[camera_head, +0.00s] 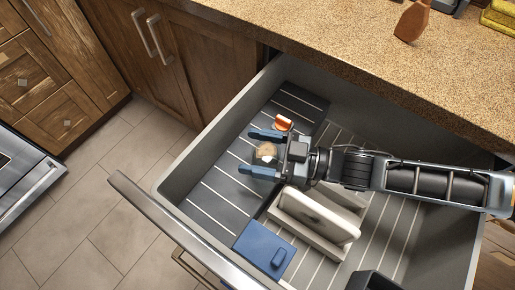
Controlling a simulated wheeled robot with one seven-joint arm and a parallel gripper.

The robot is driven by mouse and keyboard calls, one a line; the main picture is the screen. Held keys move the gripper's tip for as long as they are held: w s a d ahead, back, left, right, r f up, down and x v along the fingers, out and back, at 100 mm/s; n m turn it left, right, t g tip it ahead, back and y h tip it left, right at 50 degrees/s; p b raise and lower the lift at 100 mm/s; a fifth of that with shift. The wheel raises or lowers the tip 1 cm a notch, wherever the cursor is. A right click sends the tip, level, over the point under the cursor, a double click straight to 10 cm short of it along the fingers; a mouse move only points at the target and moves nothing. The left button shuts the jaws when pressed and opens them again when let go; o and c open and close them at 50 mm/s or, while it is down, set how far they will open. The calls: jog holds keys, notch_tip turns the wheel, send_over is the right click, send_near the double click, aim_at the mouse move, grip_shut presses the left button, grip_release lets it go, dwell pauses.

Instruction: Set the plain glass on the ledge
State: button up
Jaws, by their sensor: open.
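A small clear glass (266,153) with a tan tint inside shows in the open drawer, over its dark lined panel (213,205). My gripper (262,151), with two blue fingers, reaches in from the right and is open. Its fingers lie on either side of the glass, with visible gaps. I cannot tell whether the fingers are level with the glass or above it. The gripper body hides part of the area right of the glass. I cannot tell for sure which surface is the ledge; the speckled countertop (340,40) runs behind the drawer.
In the drawer are an orange and white item (283,123), a pale upright slab in a holder (320,214), a blue flat piece (264,249) and a dark container (372,282). A brown wooden object (411,21) and a yellow container (499,17) stand on the countertop.

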jog(key=shift+r, duration=0.15)
jog(key=v, duration=0.7)
jog(key=shift+d, duration=0.25)
